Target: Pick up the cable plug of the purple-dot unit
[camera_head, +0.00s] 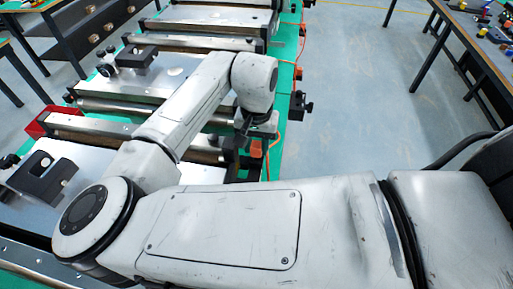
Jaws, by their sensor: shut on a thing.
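My gripper (257,127) is at the end of my white arm, pointing down over the right edge of the conveyor row. It is small and partly hidden by my wrist. It is shut on an orange cable plug (257,148), which shows just below the jaws. An orange cable (275,143) runs beside it. No purple dot can be made out, so I cannot tell from this view which unit the plug belongs to.
Several mini conveyor units (180,43) stand in a row on a green tabletop (287,52). A black fitting (300,106) juts from the right edge. A red bin (42,122) is at left. Grey floor (350,110) is open at right, before another table (470,45).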

